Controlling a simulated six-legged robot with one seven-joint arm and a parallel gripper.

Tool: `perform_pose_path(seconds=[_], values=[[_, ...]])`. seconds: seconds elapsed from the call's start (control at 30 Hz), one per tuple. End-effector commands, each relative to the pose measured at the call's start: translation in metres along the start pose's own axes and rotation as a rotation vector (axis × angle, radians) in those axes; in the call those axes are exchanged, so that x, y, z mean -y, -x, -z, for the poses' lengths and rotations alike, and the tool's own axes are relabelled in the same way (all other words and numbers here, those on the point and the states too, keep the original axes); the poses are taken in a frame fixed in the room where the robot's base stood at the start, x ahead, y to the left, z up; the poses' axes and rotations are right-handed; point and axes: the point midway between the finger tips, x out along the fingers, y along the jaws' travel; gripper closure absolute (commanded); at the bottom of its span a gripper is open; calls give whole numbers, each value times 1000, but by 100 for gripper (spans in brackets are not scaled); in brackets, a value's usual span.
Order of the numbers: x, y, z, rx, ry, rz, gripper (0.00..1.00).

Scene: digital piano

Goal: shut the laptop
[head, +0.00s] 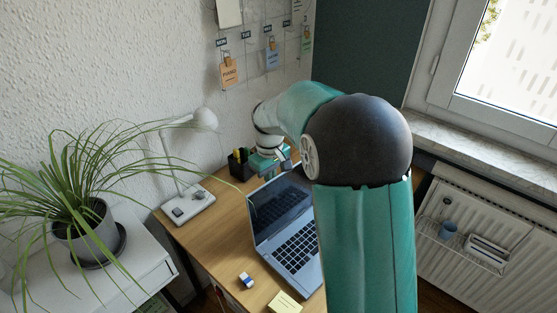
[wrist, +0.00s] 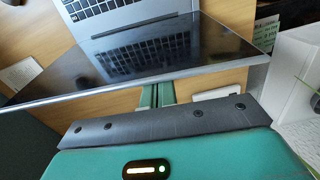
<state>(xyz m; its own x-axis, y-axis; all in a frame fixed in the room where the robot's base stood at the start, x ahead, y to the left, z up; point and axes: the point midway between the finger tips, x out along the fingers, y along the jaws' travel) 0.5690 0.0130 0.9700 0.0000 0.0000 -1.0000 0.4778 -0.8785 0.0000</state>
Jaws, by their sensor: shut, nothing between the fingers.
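The laptop (head: 279,207) stands open on the wooden desk, its dark screen raised and its keyboard (head: 297,247) facing up. In the wrist view the laptop's screen (wrist: 150,58) shows upside down, with the keyboard (wrist: 108,10) beyond it. My gripper (head: 284,161) is shut and empty, near the top edge of the lid at its back side. In the wrist view my gripper's fingers (wrist: 165,92) meet the lid's edge in the picture; I cannot tell if they touch it. My arm hides the laptop's right side in the head view.
A black pen holder (head: 241,165) stands close behind the laptop, next to my gripper. A white lamp (head: 187,207) is at the desk's left. A blue-and-white eraser (head: 246,280) and yellow notes (head: 285,303) lie in front. A potted plant (head: 88,234) stands on the left cabinet.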

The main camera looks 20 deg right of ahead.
Motion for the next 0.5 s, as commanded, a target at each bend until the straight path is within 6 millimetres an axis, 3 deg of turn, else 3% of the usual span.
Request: perform_pose_path(seconds=[0.2, 0.5], values=[[0, 1, -14, 1, -1, 0, 100], [0, 2, -16, 0, -1, 0, 100]])
